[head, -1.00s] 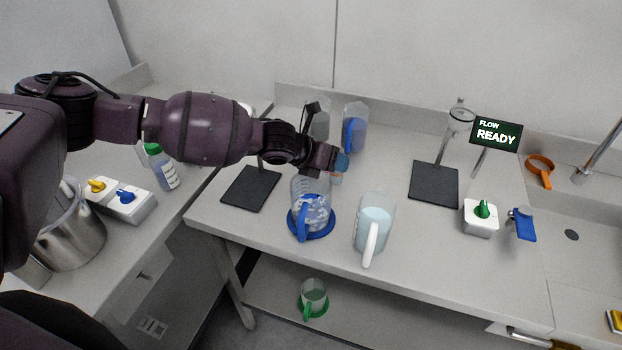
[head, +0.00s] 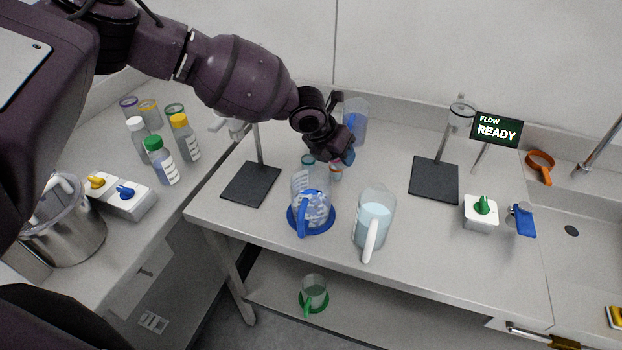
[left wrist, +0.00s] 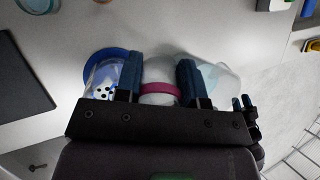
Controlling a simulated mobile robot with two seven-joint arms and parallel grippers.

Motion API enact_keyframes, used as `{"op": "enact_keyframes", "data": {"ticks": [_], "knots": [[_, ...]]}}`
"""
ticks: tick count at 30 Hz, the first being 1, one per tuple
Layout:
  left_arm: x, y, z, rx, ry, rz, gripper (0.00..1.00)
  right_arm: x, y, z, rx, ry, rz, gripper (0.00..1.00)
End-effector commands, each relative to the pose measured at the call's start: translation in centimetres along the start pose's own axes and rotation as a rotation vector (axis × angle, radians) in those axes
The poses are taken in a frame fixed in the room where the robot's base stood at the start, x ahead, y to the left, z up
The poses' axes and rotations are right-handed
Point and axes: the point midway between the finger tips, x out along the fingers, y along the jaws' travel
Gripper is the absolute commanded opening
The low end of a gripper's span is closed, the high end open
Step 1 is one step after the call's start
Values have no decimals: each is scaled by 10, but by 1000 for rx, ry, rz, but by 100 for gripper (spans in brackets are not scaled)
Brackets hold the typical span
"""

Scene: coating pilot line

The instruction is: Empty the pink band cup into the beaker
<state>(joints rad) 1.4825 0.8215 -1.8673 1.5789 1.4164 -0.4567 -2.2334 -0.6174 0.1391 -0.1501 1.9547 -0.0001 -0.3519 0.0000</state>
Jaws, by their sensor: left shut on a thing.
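My left gripper (head: 347,152) is shut on the pink band cup (left wrist: 160,88), whose pink band and pale body show between the blue fingers (left wrist: 158,76) in the left wrist view. In the head view the gripper mostly hides this cup, and I cannot tell its tilt or contents. The gripper is above the bench, behind a clear beaker with a blue handle (head: 313,208). That beaker stands on a blue round mat (head: 328,224) and has blue and white patches inside. My right gripper is not in view.
A white-handled jug of pale liquid (head: 376,218) stands right of the beaker. Stands with dark bases (head: 251,183) are on both sides. A green-handled beaker (head: 314,290) is on the lower shelf.

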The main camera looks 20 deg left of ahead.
Motion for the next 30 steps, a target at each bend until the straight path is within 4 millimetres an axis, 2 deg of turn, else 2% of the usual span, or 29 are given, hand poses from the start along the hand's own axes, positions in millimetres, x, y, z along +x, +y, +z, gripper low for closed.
{"op": "enact_keyframes", "data": {"ticks": [19,30], "knots": [[51,-8,10,-2,356,202,13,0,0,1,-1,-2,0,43],[62,-9,13,-1,445,254,13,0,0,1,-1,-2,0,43]]}}
